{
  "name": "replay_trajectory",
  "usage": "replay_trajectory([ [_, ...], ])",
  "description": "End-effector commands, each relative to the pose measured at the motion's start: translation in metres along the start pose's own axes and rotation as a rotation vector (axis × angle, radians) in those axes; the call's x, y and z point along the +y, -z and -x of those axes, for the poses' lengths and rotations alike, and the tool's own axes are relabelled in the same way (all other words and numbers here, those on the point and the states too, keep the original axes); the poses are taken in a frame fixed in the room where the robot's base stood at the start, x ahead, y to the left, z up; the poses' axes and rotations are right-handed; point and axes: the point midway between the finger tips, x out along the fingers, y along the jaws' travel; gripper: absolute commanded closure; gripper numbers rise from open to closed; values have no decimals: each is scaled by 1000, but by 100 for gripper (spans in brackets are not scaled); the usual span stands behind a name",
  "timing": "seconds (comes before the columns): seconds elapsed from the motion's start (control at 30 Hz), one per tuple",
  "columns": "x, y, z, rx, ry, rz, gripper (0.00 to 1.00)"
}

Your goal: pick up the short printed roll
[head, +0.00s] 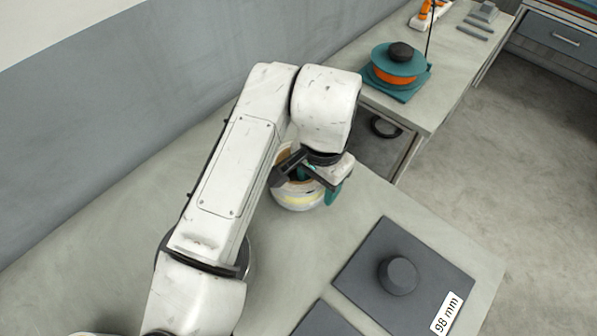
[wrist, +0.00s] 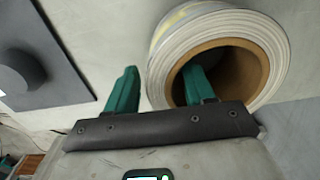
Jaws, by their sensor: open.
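A white roll with a brown core and pale yellow bands (head: 297,201) stands on the grey table under my gripper (head: 318,184), which hides part of it. In the wrist view the roll (wrist: 272,32) shows its layered rim and open core. My gripper (wrist: 160,75) is open there, with two green fingers. The left finger is outside the roll. The right finger is over or inside the core hole, so the roll's wall lies between them. I cannot tell whether either finger touches it.
A dark plate with a round post (head: 398,274) and a "98 mm" label (head: 446,314) lies at the front right. Another dark plate (head: 330,322) is beside it. A teal stand with an orange reel (head: 394,72) is on the far bench. Table is clear between roll and plates.

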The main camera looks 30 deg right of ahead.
Motion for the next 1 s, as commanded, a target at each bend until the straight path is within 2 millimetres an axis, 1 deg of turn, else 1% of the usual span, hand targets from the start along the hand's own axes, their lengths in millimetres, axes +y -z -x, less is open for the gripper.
replay_trajectory([
  [0.2,0,0,-1,1,0,0,47],
  [0.23,0,0,-1,1,0,0,49],
  [0.77,0,0,-1,0,0,0,100],
  [1.0,0,0,-1,0,-1,-1,100],
])
